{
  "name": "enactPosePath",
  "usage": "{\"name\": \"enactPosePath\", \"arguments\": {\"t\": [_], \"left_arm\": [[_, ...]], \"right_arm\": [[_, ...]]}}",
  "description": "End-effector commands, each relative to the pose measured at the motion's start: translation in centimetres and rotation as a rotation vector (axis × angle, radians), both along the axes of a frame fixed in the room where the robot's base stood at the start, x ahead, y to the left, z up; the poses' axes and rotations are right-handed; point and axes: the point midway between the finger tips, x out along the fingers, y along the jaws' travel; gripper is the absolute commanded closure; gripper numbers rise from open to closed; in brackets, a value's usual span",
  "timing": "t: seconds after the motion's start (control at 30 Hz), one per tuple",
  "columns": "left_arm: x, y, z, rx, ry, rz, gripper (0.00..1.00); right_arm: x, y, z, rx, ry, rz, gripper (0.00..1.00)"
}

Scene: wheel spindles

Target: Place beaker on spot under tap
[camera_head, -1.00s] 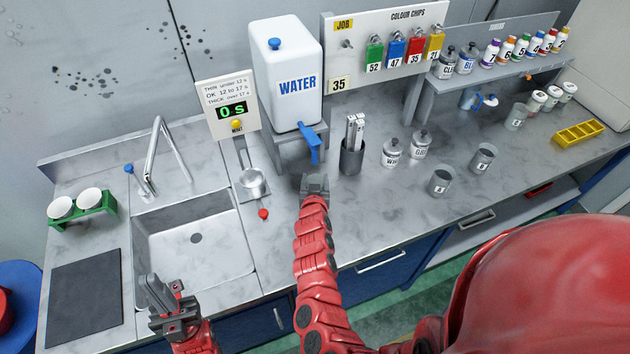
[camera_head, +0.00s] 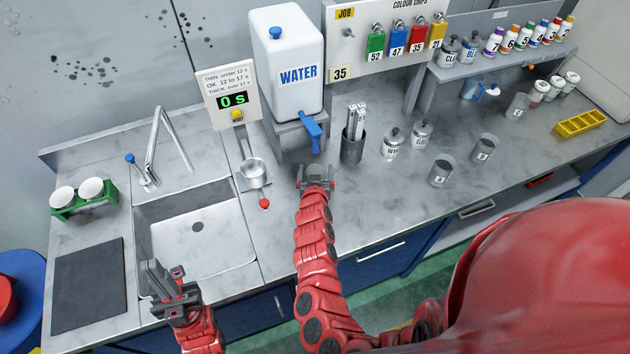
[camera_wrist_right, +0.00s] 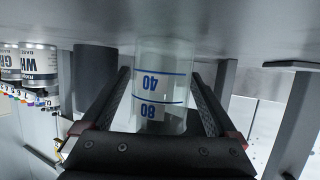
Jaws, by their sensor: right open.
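A clear glass beaker (camera_wrist_right: 160,88) with blue 40 and 80 marks stands on the counter in the right wrist view, which shows the scene upside down. My right gripper (camera_wrist_right: 160,100) is open, with one finger on each side of the beaker. In the head view my right gripper (camera_head: 316,176) is low in front of the water tank's blue tap (camera_head: 312,130); the beaker is hard to make out there. The spot under the tap is not clearly visible. My left gripper (camera_head: 160,278) hangs over the sink's front edge, with no object visible in it.
The white water tank (camera_head: 285,60) stands on a grey stand behind my right gripper. A dark holder with rods (camera_head: 352,148) and lidded jars (camera_head: 392,143) stand to the right. A small metal pan (camera_head: 254,172) sits left. Grey cups (camera_head: 441,170) stand further right.

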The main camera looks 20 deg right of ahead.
Motion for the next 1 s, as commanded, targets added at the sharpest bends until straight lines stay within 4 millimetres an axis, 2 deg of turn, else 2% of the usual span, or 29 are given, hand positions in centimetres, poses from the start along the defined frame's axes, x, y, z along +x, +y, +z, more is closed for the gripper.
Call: {"name": "enactPosePath", "arguments": {"t": [0.03, 0.1, 0.5, 0.7, 1.0], "left_arm": [[0.0, 0.0, 0.4, 0.0, 0.0, 0.0, 1.0], [0.0, 0.0, 0.9, 0.0, 0.001, 0.0, 1.0], [0.0, 0.0, -0.5, 0.0, 0.001, 0.0, 1.0], [0.0, 0.0, -1.0, 0.0, 0.001, 0.0, 1.0], [0.0, 0.0, -1.1, 0.0, 0.001, 0.0, 1.0]], "right_arm": [[-1.4, 0.9, -0.5, 0.005, 0.018, 0.007, 0.06], [-2.7, 1.5, 0.2, 0.005, 0.015, 0.009, 0.06], [-8.1, 3.3, 3.2, 0.001, -0.008, 0.004, 0.06], [-9.7, 3.9, 4.1, 0.001, -0.011, 0.004, 0.06], [-10.1, 4.0, 4.5, 0.001, -0.011, 0.002, 0.06]]}}
